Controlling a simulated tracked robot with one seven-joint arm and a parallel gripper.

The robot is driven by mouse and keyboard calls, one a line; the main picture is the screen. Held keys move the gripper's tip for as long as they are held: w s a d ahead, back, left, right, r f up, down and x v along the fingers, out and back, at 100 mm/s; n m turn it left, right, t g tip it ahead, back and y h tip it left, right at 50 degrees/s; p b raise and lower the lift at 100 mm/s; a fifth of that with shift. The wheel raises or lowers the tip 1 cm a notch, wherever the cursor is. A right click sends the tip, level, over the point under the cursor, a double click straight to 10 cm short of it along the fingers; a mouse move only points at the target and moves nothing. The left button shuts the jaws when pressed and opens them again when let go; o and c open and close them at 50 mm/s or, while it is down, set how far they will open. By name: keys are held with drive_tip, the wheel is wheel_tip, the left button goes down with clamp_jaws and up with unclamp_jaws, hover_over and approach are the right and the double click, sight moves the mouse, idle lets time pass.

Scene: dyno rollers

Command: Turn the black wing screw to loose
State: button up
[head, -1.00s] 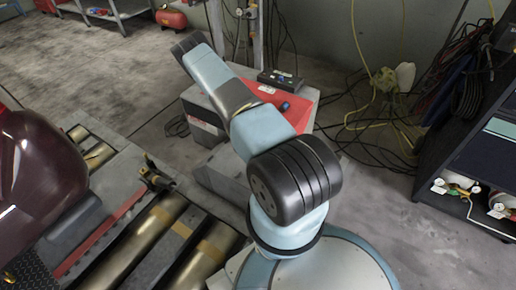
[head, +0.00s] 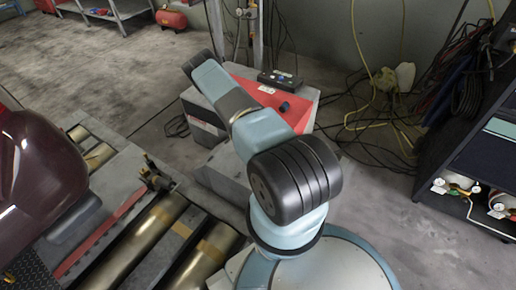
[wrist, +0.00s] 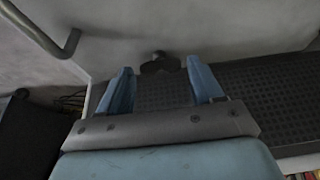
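The black wing screw (wrist: 160,63) shows in the wrist view, on the pale grey panel just beyond my fingertips. Its dark lobes lie roughly sideways, and a small stub stands above them. My gripper (wrist: 161,80) is open, with its two blue fingers apart on either side of the screw's line. I see no contact between fingers and screw. In the head view my arm reaches over the grey and red cabinet (head: 242,100), and the gripper and the wing screw are hidden there.
In the wrist view a bent metal handle (wrist: 45,32) is at upper left, and a dark perforated panel (wrist: 265,95) lies at right. Rollers (head: 150,232) lie at left.

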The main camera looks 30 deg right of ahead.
drive_tip(key=c, duration=0.8)
drive_tip(key=shift+s+n, duration=0.15)
drive_tip(key=shift+n, duration=0.25)
drive_tip(key=n, duration=0.1)
drive_tip(key=n+t, duration=0.1)
drive_tip(key=n, duration=0.1)
drive_tip(key=n+y, duration=0.1)
drive_tip(key=shift+s+d+n+t, duration=0.2)
drive_tip(key=shift+d+n+t, duration=0.1)
drive_tip(key=shift+n, duration=0.1)
drive_tip(key=n+y, duration=0.1)
drive_tip(key=n, duration=0.1)
drive_tip(key=n+y, duration=0.1)
drive_tip(key=n, duration=0.2)
drive_tip(key=shift+d+t, duration=0.1)
drive_tip(key=shift+t, duration=0.3)
drive_tip(key=shift+n, duration=0.3)
drive_tip(key=shift+s, duration=0.1)
drive_tip(key=o, duration=1.1)
drive_tip(key=shift+c, duration=0.2)
